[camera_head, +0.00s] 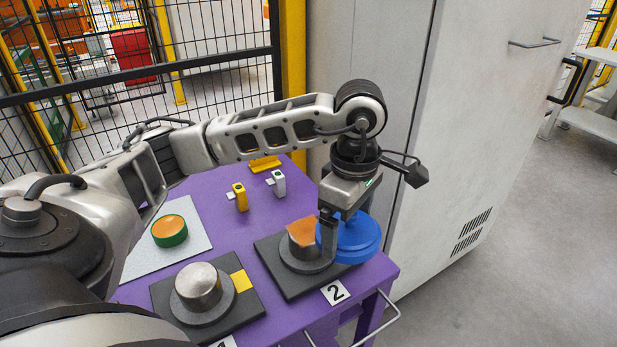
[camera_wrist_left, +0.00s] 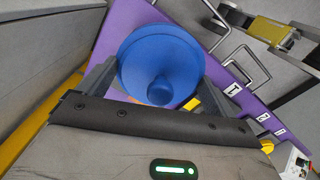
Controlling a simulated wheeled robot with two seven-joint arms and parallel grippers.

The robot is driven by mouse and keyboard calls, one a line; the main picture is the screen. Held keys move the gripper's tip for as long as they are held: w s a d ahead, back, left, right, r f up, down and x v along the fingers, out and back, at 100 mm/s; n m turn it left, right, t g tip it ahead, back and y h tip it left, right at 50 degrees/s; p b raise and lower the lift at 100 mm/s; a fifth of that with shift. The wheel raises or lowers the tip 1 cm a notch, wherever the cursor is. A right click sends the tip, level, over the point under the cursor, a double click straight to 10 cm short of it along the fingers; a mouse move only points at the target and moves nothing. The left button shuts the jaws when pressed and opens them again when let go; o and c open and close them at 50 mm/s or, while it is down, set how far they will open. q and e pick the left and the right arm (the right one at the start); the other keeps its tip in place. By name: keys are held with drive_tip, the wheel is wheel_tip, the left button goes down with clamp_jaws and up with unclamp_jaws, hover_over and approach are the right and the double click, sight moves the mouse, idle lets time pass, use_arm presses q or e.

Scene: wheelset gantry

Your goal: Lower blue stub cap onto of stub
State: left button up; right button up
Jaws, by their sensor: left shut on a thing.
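The blue stub cap (camera_head: 361,240) is round with a wide rim, and sits between the fingers of my left gripper (camera_head: 345,219). The cap also shows in the left wrist view (camera_wrist_left: 160,55), with its knob towards the camera and a finger of my gripper (camera_wrist_left: 155,85) on each side. In the head view it is just right of the stub with an orange top (camera_head: 301,232), partly overlapping it in the picture. That stub stands on the dark plate (camera_head: 285,283) by label 2. The exact height of the cap is unclear. My right gripper is out of view.
A bare metal stub (camera_head: 198,287) stands on another dark plate with a yellow square (camera_head: 241,281). A green and orange disc (camera_head: 169,231) lies on a pale mat (camera_head: 197,217). Small yellow and white blocks stand behind. A grey cabinet (camera_head: 400,120) rises close to the right.

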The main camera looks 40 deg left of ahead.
use_arm(q)
drive_tip(key=a+n, duration=0.1)
drive_tip(key=n, duration=0.2)
drive_tip(key=a+r+n, duration=0.1)
drive_tip(key=n, duration=0.2)
drive_tip(key=a+n, duration=0.1)
drive_tip(key=n, duration=0.2)
drive_tip(key=shift+r, duration=0.2)
drive_tip(key=a+r+n, duration=0.1)
drive_tip(key=n, duration=0.5)
drive_tip(key=a+r+n, duration=0.1)
drive_tip(key=a+n, duration=0.1)
drive_tip(key=n, duration=0.4)
drive_tip(key=a+r+n, duration=0.1)
drive_tip(key=a+n, duration=0.1)
drive_tip(key=n, duration=0.4)
drive_tip(key=shift+s+a+n+p, duration=0.15)
drive_tip(key=shift+s+n+p, duration=0.2)
drive_tip(key=shift+n+p, duration=0.05)
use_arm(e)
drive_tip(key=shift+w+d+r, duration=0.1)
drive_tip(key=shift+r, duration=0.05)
